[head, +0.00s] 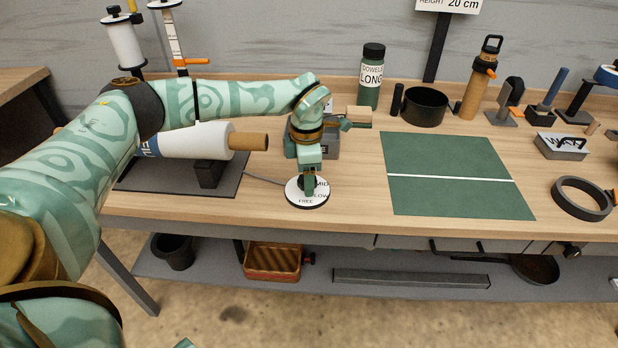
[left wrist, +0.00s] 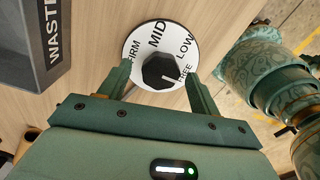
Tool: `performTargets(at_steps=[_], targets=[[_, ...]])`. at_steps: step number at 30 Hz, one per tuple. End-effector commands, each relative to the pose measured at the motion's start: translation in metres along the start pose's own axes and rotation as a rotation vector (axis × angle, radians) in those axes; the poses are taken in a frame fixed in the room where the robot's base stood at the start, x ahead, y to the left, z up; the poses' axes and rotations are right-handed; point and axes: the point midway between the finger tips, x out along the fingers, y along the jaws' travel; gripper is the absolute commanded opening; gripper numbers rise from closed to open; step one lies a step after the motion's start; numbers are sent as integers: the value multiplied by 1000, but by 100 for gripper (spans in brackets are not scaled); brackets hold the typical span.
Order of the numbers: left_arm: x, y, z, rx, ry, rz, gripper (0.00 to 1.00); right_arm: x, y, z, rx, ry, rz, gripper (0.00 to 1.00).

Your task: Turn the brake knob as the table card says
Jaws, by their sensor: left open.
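The brake knob (left wrist: 158,70) is a dark faceted knob on a round white dial (left wrist: 136,50), marked FIRM, MID, LOW and FREE. Its white pointer mark faces FREE in the left wrist view. In the head view the dial (head: 294,190) lies near the table's front edge, with the knob mostly hidden by my gripper. My left gripper (left wrist: 158,72) is open, pointing down, with one finger on each side of the knob; I cannot tell whether they touch it. It shows over the dial in the head view (head: 309,186). I see no readable card naming a brake setting.
A grey box (left wrist: 32,40) labelled WASTE stands beside the dial. A white roll (head: 190,141) on a dark stand is to the left. A green mat (head: 440,160) lies to the right, with a black bowl (head: 425,106) behind it. A sign (head: 448,5) reads HEIGHT 20 cm.

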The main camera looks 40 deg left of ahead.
Motion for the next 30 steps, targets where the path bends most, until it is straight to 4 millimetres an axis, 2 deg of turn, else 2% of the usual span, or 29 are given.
performTargets(at_steps=[9, 10, 14, 15, 23, 30], targets=[[4, 0, 0, 0, -1, 0, 63, 1, 0, 0, 0, -1, -1, 0], [4, 0, 0, 0, -1, 0, 60, 1, 0, 0, 0, -1, -1, 0], [4, 0, 0, 0, -1, 0, 24, 1, 0, 0, 0, -1, -1, 0], [4, 0, 0, 0, -1, 0, 19, 1, 0, 0, 1, 0, -1, 0], [2, 0, 0, -15, -1, 1, 19, -2, -1, -1, 1, 3, -1, 0], [-1, -1, 0, -111, -1, 2, 19, -18, 1, -7, 2, 19, 4, 0]])
